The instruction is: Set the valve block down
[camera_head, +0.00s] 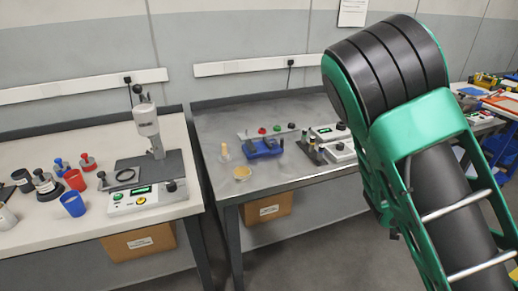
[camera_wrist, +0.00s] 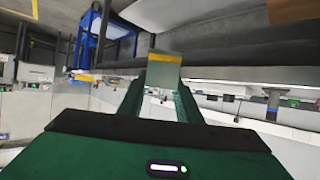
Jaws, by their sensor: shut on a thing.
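In the wrist view my gripper (camera_wrist: 160,92) reaches away from the camera, with its two green fingers on either side of a small grey-tan block (camera_wrist: 163,72) with a yellow band along one edge. The gripper is shut on this block, which I take to be the valve block. The block is up in the air, and its far side is hidden. In the head view my green and black arm fills the right side, and neither the gripper nor the held block shows there.
A grey metal table (camera_head: 222,118) carries a blue fixture (camera_head: 264,149), a small round dish (camera_head: 242,173) and control boxes. A pale bench (camera_head: 40,240) at left holds a press (camera_head: 148,128), cups and stamp-like tools. The grey table's left and back areas are bare.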

